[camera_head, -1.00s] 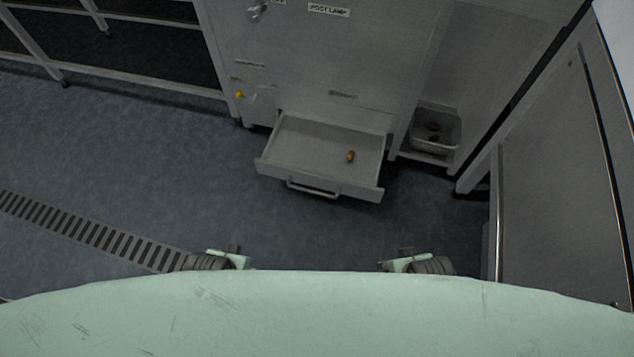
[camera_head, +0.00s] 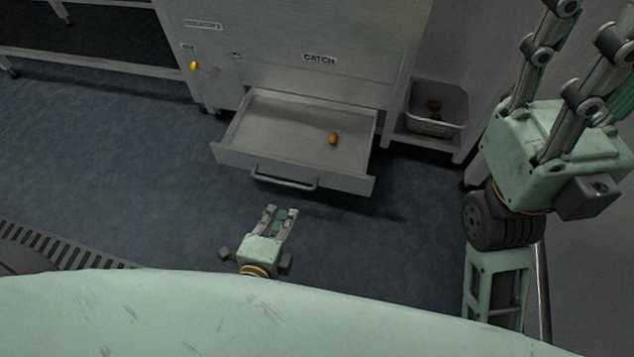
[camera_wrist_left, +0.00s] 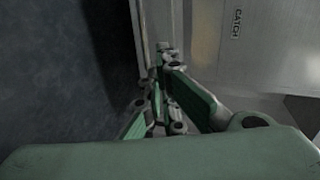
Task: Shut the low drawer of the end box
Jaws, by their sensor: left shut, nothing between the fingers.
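The low drawer (camera_head: 270,165) of the grey end box (camera_head: 290,40) is pulled out, its handle (camera_head: 285,179) facing me. One brown date (camera_head: 333,138) lies in it, right of the middle. My left gripper (camera_head: 281,211) is shut and empty, apart from the drawer front in the head view, a little below the handle in the picture. In the left wrist view its fingers (camera_wrist_left: 161,58) point toward a pale edge, probably the drawer's; contact cannot be told. My right gripper (camera_head: 590,50) is raised at the right, its fingertips cut off by the frame.
A "CATCH" label (camera_head: 320,60) is above the drawer. A yellow knob (camera_head: 194,66) is on the box's left part. A bin (camera_head: 436,108) with dark pieces stands on a low shelf to the right. A floor grate (camera_head: 60,253) lies at left. The floor left of the drawer is clear.

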